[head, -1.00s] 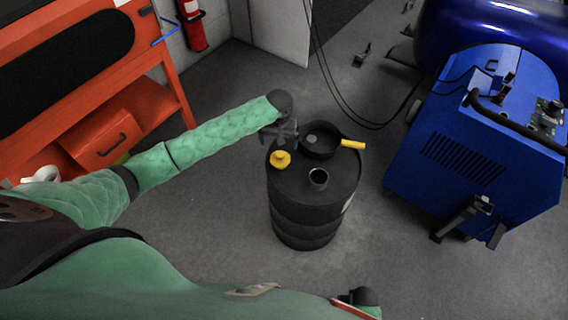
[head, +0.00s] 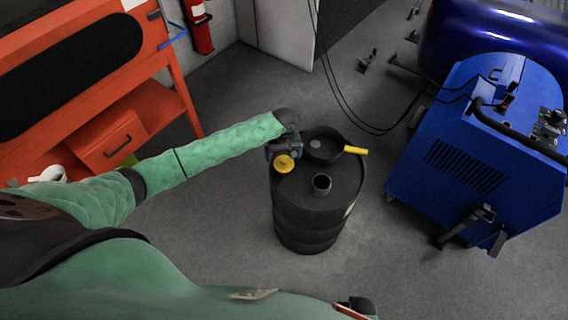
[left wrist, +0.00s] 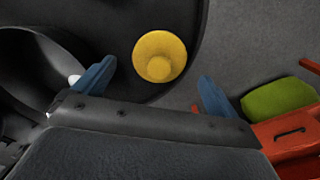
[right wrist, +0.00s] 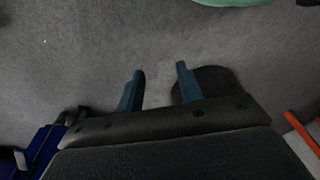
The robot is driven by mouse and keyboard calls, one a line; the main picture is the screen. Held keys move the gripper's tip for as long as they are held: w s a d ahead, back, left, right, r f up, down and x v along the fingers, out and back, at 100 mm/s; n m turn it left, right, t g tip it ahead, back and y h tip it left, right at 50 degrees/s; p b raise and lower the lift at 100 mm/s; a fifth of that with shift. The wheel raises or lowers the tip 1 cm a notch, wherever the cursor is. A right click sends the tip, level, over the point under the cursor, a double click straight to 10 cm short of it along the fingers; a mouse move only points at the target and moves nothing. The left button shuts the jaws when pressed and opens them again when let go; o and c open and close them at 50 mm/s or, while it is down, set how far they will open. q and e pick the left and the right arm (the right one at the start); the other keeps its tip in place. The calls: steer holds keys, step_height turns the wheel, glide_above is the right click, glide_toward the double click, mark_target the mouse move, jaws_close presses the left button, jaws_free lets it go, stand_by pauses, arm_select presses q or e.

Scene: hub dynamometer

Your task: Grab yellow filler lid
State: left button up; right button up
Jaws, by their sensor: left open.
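The yellow filler lid (head: 284,165) is on top of a black drum (head: 308,215), at its left edge in the head view. In the left wrist view the round yellow lid (left wrist: 159,57) with its raised knob shows beyond and between the blue fingertips. My left gripper (left wrist: 157,75) is open, with a gap on both sides of the lid and no visible contact. In the head view the left gripper (head: 286,150) partly covers the lid's far side. My right gripper (right wrist: 161,82) is open and empty, with floor between its fingers.
An orange bench (head: 172,95) is left; a blue machine (head: 470,150) is right. Floor around the drum is clear.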

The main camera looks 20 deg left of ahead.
mark_target(284, 159)
arm_select(q)
steer(key=shift+f+p, duration=0.4)
steer(key=shift+f, duration=1.2)
arm_select(e)
steer(key=shift+s+d+f, duration=0.2)
steer(key=shift+f, duration=0.55)
steer(key=shift+s+d+f, duration=0.15)
steer(key=shift+d+f, duration=0.05)
steer(key=shift+f, duration=0.5)
arm_select(q)
steer(key=shift+c, duration=0.3)
steer(key=c, duration=1)
